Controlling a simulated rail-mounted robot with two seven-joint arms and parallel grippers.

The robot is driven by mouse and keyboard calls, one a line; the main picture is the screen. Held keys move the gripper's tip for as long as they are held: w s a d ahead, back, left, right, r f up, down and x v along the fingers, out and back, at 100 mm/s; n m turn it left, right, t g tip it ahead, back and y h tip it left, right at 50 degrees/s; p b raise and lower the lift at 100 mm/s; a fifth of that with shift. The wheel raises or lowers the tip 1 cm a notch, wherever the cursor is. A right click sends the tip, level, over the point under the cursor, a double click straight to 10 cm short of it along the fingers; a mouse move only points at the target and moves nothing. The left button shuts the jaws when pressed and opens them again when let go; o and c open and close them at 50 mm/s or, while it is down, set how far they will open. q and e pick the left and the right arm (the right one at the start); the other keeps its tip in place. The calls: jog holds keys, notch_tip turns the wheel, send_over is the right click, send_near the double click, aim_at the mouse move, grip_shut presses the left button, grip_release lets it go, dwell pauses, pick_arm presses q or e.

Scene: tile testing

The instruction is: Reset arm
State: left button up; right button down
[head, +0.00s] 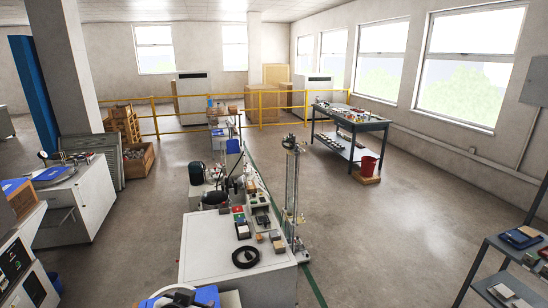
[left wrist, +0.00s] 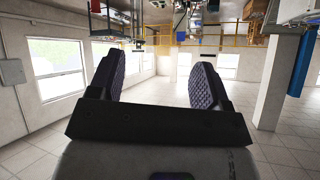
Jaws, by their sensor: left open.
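My left gripper (left wrist: 157,78) shows in the left wrist view with its two dark, ribbed fingers spread wide apart. Nothing is between the fingers, only the distant room behind them. The picture in this view is upside down, with equipment hanging along its top edge. Neither gripper can be made out in the head view. My right gripper is in no view.
A white bench (head: 232,272) with test equipment and a black coil (head: 246,257) stands ahead. A white machine (head: 80,208) is at left, a dark table (head: 352,124) at back right, a grey shelf (head: 507,255) at right. Floor (head: 395,225) is clear between. A yellow railing (head: 180,115) crosses behind.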

pick_arm(q)
jog(key=s+a+f+g, duration=0.1)
jog(key=s+f+g, duration=0.1)
jog(key=s+f, duration=0.8)
jog(key=s+a+f+g, duration=0.25)
jog(key=s+f, duration=0.35)
jog(key=s, duration=0.8)
jog(key=s+f+g, duration=0.2)
jog(key=s+f, duration=0.6)
jog(key=s, duration=0.4)
notch_tip(320, 180, up, 15)
jog(key=p, duration=1.5)
jog(key=shift+s+n, duration=0.3)
jog(key=shift+s, duration=0.1)
jog(key=shift+a+g, duration=0.1)
jog(key=shift+g, duration=0.15)
jog(key=shift+f, duration=0.1)
